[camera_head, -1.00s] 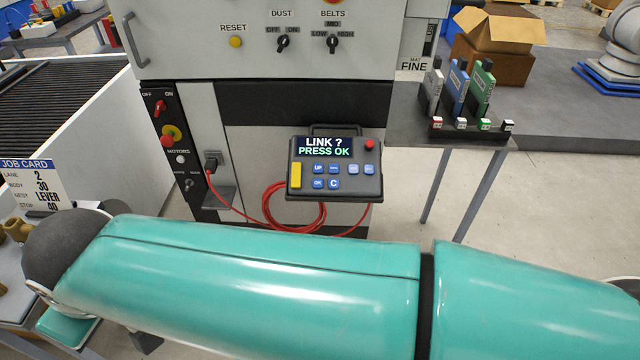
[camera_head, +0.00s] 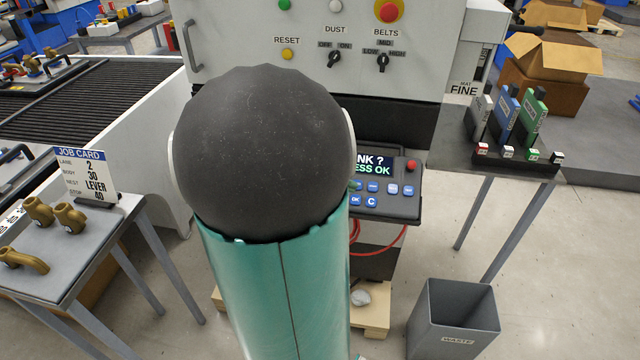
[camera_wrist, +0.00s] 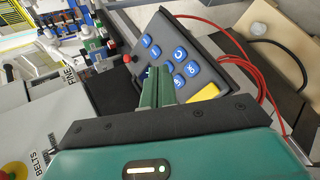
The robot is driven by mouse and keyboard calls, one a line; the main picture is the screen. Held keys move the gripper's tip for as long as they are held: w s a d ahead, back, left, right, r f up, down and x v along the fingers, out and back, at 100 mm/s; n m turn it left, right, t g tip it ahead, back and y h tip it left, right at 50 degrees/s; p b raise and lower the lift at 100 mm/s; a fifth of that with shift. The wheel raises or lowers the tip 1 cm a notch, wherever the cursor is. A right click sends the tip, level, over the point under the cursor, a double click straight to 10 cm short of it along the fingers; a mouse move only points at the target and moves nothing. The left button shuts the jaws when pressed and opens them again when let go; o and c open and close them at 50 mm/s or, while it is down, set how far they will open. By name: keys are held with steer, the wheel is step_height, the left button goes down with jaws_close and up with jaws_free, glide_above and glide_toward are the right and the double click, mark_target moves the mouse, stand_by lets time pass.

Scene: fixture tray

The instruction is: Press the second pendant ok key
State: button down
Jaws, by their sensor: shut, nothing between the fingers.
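The dark pendant (camera_head: 395,205) hangs on the front of the machine, its left part hidden behind my arm. The visible part of its screen (camera_head: 376,164) reads "NK ?" and "ESS OK". Its blue OK key (camera_head: 356,200) sits left of the C key (camera_head: 371,201). The wrist view shows the pendant tilted, with the OK key (camera_wrist: 192,69) beside the C key (camera_wrist: 180,54). My gripper (camera_wrist: 159,72) is shut and empty, its green fingers pointing toward the pendant's keys and overlapping part of them. I cannot tell whether it touches them.
A red cable (camera_wrist: 238,62) loops by the pendant. The machine's selector knobs and RESET button (camera_head: 288,54) are above. A waste bin (camera_head: 453,318) stands on the floor at right. The job card (camera_head: 85,175) table is at left, and a rack (camera_head: 515,160) at right.

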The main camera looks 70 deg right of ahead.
steer(key=shift+s+d+g, duration=0.3)
steer(key=shift+s+d, duration=0.1)
steer(key=shift+s, duration=0.1)
steer(key=shift+f, duration=0.1)
steer(key=shift+w+d+f, duration=0.15)
steer(key=shift+d+f, duration=0.55)
steer(key=shift+f, duration=0.55)
steer(key=shift+w+d+f, duration=0.2)
steer(key=shift+d+f, duration=0.55)
steer(key=shift+f, duration=0.55)
steer(key=shift+w+d+f, duration=0.15)
steer(key=shift+d+f, duration=0.55)
steer(key=shift+f, duration=0.55)
steer(key=shift+f, duration=0.1)
steer(key=shift+d+f, duration=0.2)
steer(key=shift+f, duration=0.05)
steer(key=shift+w+d+f, duration=0.1)
steer(key=shift+d+f, duration=0.05)
steer(key=shift+f, duration=0.15)
steer(key=shift+a+r, duration=0.35)
steer(key=shift+r, duration=0.35)
